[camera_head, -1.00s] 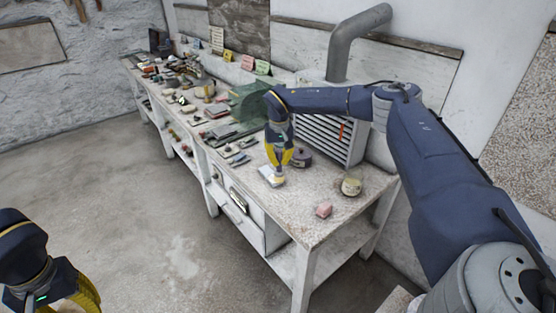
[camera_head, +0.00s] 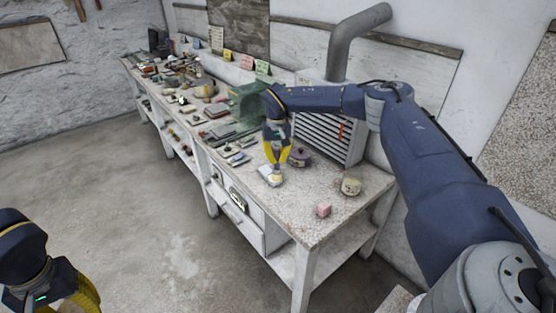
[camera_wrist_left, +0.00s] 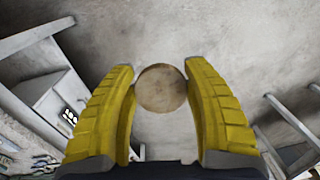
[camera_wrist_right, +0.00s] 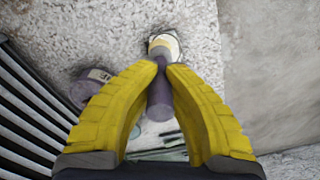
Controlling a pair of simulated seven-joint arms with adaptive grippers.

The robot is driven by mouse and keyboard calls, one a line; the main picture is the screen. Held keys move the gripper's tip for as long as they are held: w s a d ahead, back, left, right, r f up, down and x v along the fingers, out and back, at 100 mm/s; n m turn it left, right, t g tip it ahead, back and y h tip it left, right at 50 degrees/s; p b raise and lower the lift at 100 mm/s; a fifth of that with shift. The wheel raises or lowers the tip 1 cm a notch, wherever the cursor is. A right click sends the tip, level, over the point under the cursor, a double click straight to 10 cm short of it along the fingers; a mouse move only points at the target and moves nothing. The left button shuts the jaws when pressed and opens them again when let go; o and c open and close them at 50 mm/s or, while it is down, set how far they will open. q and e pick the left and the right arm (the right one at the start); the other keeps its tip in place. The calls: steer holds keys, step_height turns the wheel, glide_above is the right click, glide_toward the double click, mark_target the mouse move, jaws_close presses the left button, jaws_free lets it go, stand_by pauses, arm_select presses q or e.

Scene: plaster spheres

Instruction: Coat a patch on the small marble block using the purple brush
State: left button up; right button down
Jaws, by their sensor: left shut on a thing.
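My right gripper (camera_head: 277,166) is over the bench, shut on the purple brush (camera_wrist_right: 160,97), whose handle shows between its fingers in the right wrist view. The brush's pale head (camera_head: 276,178) points down at a small white block (camera_head: 264,171), probably the marble one; I cannot tell whether they touch. No coated patch can be made out. My left gripper (camera_wrist_left: 160,85) is away from the bench, shut on a round beige thing (camera_wrist_left: 161,88). In the head view only part of it shows at the lower left, its fingertips cut off.
A purple lidded pot (camera_head: 301,157) stands beside the right gripper, before a slatted vent box (camera_head: 325,135). A pink block (camera_head: 324,210) and a cream-coloured lump (camera_head: 351,187) sit nearer the bench's right end. Tools crowd the far left; the bench's front right corner is clear.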

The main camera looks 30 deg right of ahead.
steer(key=shift+w, duration=0.4)
steer(key=shift+s, duration=0.2)
steer(key=shift+s, duration=1.15)
steer(key=shift+w, duration=0.2)
steer(key=shift+w, duration=1.15)
